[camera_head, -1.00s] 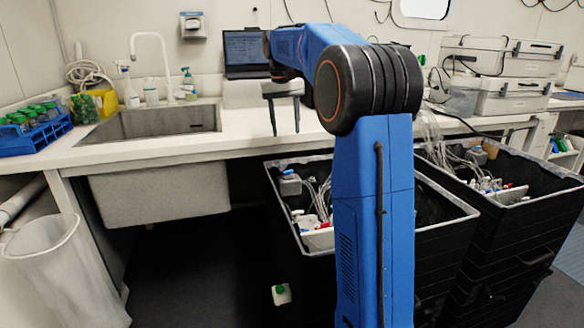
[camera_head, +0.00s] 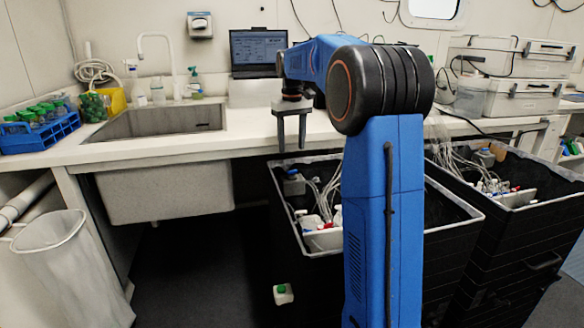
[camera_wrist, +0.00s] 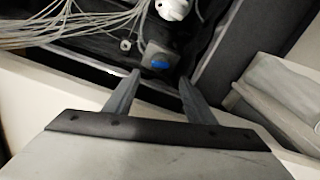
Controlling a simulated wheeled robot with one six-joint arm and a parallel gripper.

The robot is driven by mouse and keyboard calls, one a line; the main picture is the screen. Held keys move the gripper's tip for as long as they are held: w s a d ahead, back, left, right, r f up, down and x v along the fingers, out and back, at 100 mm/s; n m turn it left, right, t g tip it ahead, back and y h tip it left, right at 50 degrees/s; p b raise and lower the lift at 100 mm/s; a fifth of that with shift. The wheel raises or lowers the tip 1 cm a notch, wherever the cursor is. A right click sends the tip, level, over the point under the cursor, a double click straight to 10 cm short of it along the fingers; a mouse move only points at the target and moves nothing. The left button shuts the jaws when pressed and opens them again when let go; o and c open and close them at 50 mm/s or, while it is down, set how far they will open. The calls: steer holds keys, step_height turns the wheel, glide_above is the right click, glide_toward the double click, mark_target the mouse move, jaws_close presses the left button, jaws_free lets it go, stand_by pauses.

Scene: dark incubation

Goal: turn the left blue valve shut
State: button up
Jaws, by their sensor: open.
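A grey fitting with a small blue valve (camera_wrist: 160,65) sits inside the left black bin, seen in the wrist view just beyond my fingertips. In the head view the same grey fitting (camera_head: 293,184) appears at the bin's back left corner, its blue part small. My gripper (camera_head: 291,148) points down above that corner, open and empty. In the wrist view my gripper (camera_wrist: 160,78) has its two fingers spread, with the blue part between their tips in the picture. They look apart from it; the exact height gap cannot be told.
The left bin (camera_head: 278,205) has a pale rim and holds clear tubes (camera_wrist: 70,25) and white-capped bottles. A second bin (camera_head: 520,235) stands to the right. The white counter (camera_head: 250,135) runs behind.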

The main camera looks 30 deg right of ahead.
mark_target(292, 171)
step_height(292, 171, down, 9)
steer(key=shift+f, duration=0.1)
stand_by(0.3)
steer(key=c, duration=1)
